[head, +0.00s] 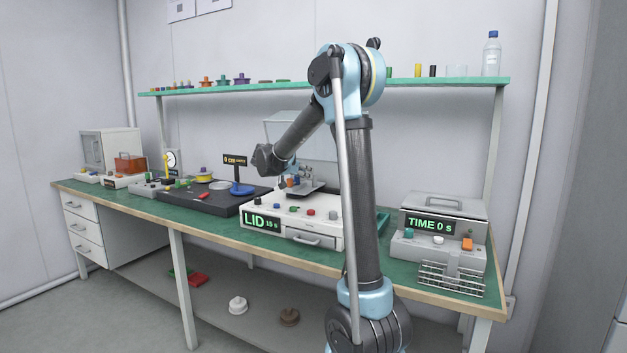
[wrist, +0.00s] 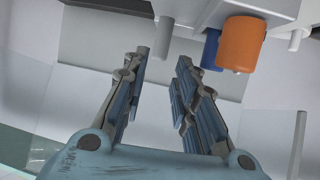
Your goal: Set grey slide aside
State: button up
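Beyond the fingertips is a pale grey surface. An orange cylinder (wrist: 242,44) and a blue one (wrist: 211,50) are at the upper right, apart from the fingers. A dark grey flat piece (wrist: 118,5) shows at the top edge; I cannot tell what it is. In the head view my arm reaches over the white instrument (head: 330,234) marked LID 15 s, with a raised clear lid behind.
A shelf (head: 440,82) with small parts runs above. Some bare bench lies along the front edge.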

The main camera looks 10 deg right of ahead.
aim_at(314, 176)
jog(key=x, duration=0.7)
jog(key=shift+w+d+f, duration=0.15)
jog(key=shift+d+f, duration=0.05)
jog(key=shift+c, duration=0.5)
grip_shut()
